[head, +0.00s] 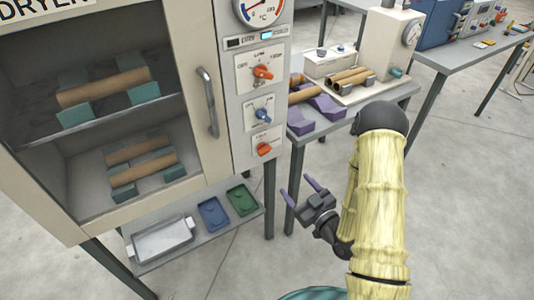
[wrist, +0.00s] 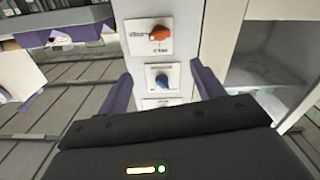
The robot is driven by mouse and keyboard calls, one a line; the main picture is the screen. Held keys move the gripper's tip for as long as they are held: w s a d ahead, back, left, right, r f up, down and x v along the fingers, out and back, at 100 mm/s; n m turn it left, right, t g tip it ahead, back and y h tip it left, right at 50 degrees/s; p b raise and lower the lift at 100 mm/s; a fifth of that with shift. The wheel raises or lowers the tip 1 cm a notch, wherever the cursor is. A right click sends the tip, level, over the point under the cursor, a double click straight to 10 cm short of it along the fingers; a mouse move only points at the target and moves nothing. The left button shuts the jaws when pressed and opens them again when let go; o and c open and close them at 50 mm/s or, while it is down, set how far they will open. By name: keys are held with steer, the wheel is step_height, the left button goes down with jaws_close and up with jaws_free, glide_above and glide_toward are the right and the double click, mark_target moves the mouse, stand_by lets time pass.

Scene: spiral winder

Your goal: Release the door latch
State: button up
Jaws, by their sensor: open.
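The dryer's cream door frame (head: 196,110) surrounds a window and appears shut. A grey vertical bar handle (head: 208,102) is on its right side. Right of it, a control panel (head: 247,97) carries an upper orange knob (head: 263,72), a blue knob (head: 263,115) and a lower orange knob (head: 264,149); their labels are too small to read surely. My gripper (head: 298,189) is open and empty, below and right of the panel, apart from it. In the wrist view the purple fingers (wrist: 163,86) frame the panel, with an orange knob (wrist: 160,33) and a blue knob (wrist: 162,82) visible.
Cardboard tubes (head: 103,87) lie on supports inside the dryer. A shelf below holds a metal tray (head: 161,241), a blue tray (head: 213,213) and a green tray (head: 241,200). A bench (head: 387,96) with a machine stands behind my arm. Floor is clear around my gripper.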

mark_target(267, 152)
steer(key=b+x, duration=0.8)
steer(key=x, duration=0.9)
steer(key=shift+w+b, duration=0.15)
steer(key=shift+b, duration=0.15)
steer(key=c, duration=1)
steer(key=shift+m+b, duration=0.4)
steer(key=shift+m, duration=0.7)
